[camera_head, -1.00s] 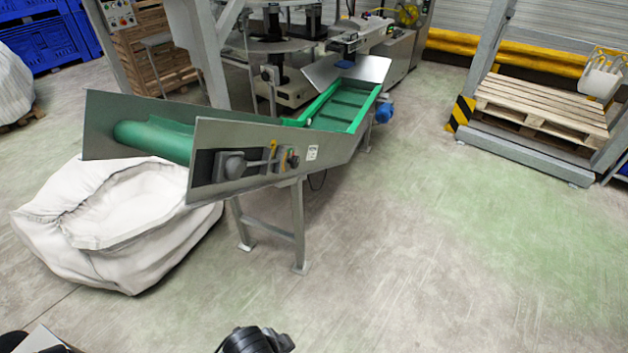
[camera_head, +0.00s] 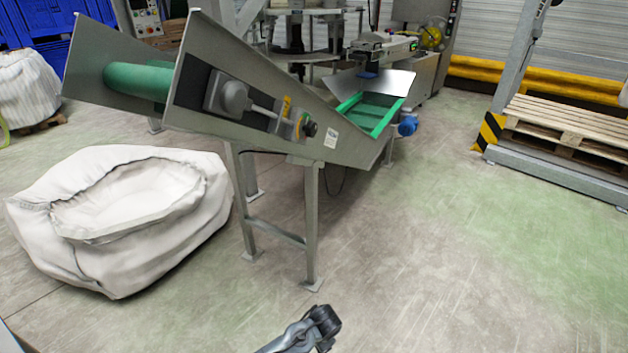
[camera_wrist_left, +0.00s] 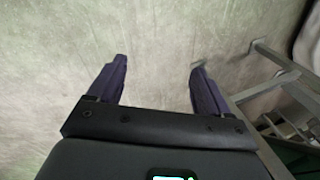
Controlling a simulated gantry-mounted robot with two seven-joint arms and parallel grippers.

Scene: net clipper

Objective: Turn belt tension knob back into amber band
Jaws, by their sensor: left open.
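The tension knob (camera_head: 310,128) is a small dark knob on the side plate of the inclined conveyor (camera_head: 345,148). A coloured patch, orange and green, shows around its base, too small to read the knob's setting or an amber band. A grey housing (camera_head: 228,97) with a rod sits left of the knob on the same plate. My left gripper (camera_wrist_left: 155,65) is open and empty in the left wrist view, over bare floor. A grey and black part of my arm shows at the bottom of the head view, below and apart from the conveyor. My right gripper is not seen.
A big white sack (camera_head: 120,215) stands on the floor under the conveyor's left end. The conveyor's steel legs (camera_head: 311,225) stand below the plate. A wooden pallet (camera_head: 565,125) lies at the right. The floor (camera_head: 440,260) in front and right is clear.

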